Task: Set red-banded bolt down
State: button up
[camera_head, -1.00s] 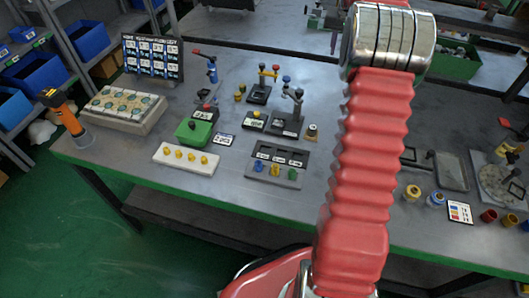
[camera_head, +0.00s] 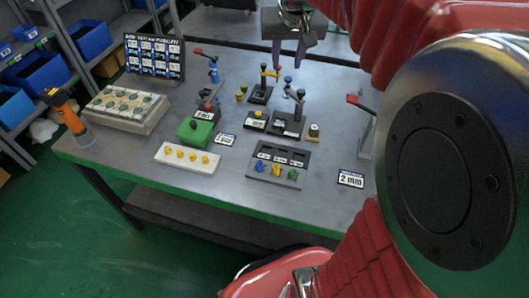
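My gripper (camera_head: 288,58) hangs at the top middle, above the back of the bench. Its two dark fingers point down and stand apart, and I see nothing between them. I cannot make out a red-banded bolt anywhere. Several yellow bolts (camera_head: 192,156) stand in a white block (camera_head: 170,164). A blue (camera_head: 260,165), a yellow (camera_head: 276,170) and a green piece (camera_head: 293,174) stand along the front of a dark grey slotted tray (camera_head: 253,176). My arm covers the right side of the bench.
An orange torch (camera_head: 65,115) stands at the left edge. Bare bench lies around the card.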

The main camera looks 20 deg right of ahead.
jog(key=s+a+f+n, duration=0.2)
jog(key=s+a+f, duration=0.1)
jog(key=s+a, duration=0.4)
jog(key=s+a+f+n+t+y, duration=0.1)
jog(key=s+a+f, duration=0.3)
jog(key=s, duration=0.9)
jog(key=a+n, duration=0.1)
jog(key=a, duration=0.2)
jog(key=shift+a+y, duration=0.25)
jog(key=shift+y, duration=0.05)
jog(key=shift+d, duration=0.1)
jog(key=shift+c, duration=0.2)
